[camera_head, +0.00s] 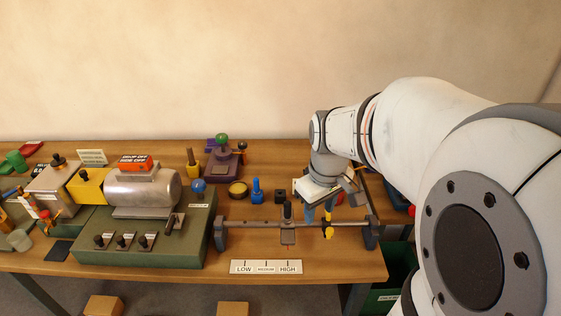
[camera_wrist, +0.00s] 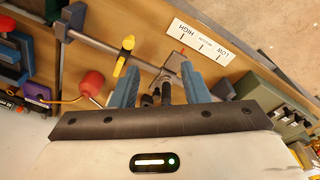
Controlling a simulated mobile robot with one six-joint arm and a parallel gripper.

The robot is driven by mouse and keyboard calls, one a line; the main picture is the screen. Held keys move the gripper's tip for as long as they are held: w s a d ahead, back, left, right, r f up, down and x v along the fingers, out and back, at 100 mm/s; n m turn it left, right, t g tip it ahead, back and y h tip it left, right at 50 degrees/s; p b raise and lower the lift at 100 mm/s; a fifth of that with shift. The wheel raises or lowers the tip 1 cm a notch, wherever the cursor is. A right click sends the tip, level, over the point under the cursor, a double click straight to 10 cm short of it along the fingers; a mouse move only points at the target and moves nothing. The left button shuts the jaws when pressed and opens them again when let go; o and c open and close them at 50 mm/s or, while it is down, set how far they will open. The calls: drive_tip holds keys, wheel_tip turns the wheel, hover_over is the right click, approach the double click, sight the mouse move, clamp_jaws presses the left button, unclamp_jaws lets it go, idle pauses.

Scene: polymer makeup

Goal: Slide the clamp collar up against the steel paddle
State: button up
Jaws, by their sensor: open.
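A thin steel rail (camera_head: 255,223) runs between two dark end posts. My gripper (camera_head: 321,208) is open above and behind the rail. The finger tips' exact height above the rail is unclear.
A LOW–MEDIUM–HIGH label (camera_head: 266,267) lies in front of the rail. A green machine base (camera_head: 140,245) with a metal cylinder stands left. Small blue and black parts (camera_head: 257,190) stand behind the rail. A red ball (camera_wrist: 92,82) is near my left finger in the wrist view.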

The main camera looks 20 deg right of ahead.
drive_tip(key=n+g, duration=0.1)
drive_tip(key=n, duration=0.1)
hover_over(330, 229)
wheel_tip(330, 229, down, 5)
drive_tip(key=shift+a+r, duration=0.1)
drive_tip(key=shift+w+f, duration=0.1)
drive_tip(key=shift+f, duration=0.15)
wheel_tip(330, 229, down, 7)
drive_tip(key=shift+f, duration=0.2)
drive_tip(key=shift+c, duration=0.4)
clamp_jaws()
